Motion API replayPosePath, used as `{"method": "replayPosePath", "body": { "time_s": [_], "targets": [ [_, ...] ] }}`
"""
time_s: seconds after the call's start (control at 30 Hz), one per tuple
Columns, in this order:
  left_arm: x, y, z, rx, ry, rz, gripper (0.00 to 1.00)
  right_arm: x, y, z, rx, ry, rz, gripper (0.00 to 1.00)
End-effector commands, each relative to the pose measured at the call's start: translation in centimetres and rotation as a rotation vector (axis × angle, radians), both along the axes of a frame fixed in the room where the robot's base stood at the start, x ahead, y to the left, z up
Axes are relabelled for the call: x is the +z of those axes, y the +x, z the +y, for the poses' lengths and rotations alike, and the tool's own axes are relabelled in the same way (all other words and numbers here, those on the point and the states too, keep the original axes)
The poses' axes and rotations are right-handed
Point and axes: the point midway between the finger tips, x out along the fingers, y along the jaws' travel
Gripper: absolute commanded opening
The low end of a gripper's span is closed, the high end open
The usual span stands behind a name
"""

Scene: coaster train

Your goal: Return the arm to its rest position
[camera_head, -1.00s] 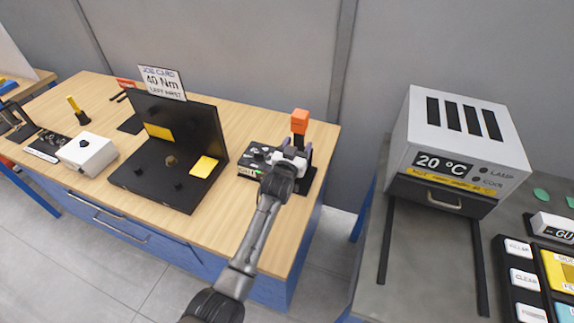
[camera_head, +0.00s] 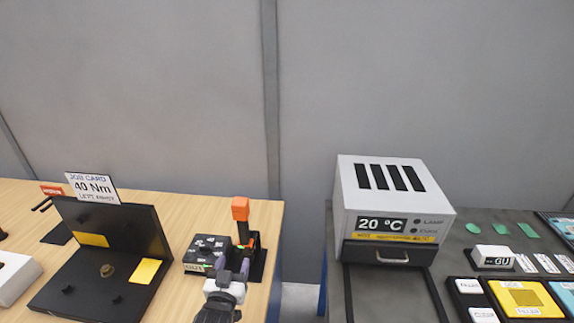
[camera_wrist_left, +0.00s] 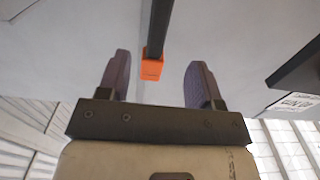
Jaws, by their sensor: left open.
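My left gripper (camera_head: 232,268) is in the lower middle of the head view, over the wooden bench near its right end. It is in front of a black stand (camera_head: 257,262) that holds an upright tool with an orange top (camera_head: 240,208). In the left wrist view my open fingers (camera_wrist_left: 158,82) have nothing between their tips that I can see as held. An orange block (camera_wrist_left: 152,68) on a dark shaft shows beyond them, apparently apart from both fingers. My right gripper is in neither view.
A black box with knobs (camera_head: 206,250) sits left of the stand. A black fixture (camera_head: 105,285) with a job card (camera_head: 91,187) is further left. Right of the gap, a white oven (camera_head: 392,195) and button panels (camera_head: 525,299) stand on a grey bench.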

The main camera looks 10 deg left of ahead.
Motion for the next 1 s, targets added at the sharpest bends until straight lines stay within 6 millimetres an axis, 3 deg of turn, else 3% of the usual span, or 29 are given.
{"method": "replayPosePath", "body": {
  "time_s": [0.2,0.47,0.57,0.67,1.0],
  "targets": [
    [-3.6,-0.9,0.2,0.010,-0.002,0.282,0.59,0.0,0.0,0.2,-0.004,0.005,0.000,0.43],
    [-0.4,-5.4,0.2,-0.012,-0.016,0.521,0.59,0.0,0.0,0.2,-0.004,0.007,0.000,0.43],
    [0.3,-8.4,0.4,-0.026,-0.006,0.595,0.59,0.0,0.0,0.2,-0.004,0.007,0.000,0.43],
    [-0.4,-12.7,0.6,-0.043,0.010,0.686,0.59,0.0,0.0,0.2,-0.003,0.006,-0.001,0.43],
    [-6.2,-28.6,1.2,-0.097,0.083,0.916,0.59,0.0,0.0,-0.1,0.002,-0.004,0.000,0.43]
  ]
}}
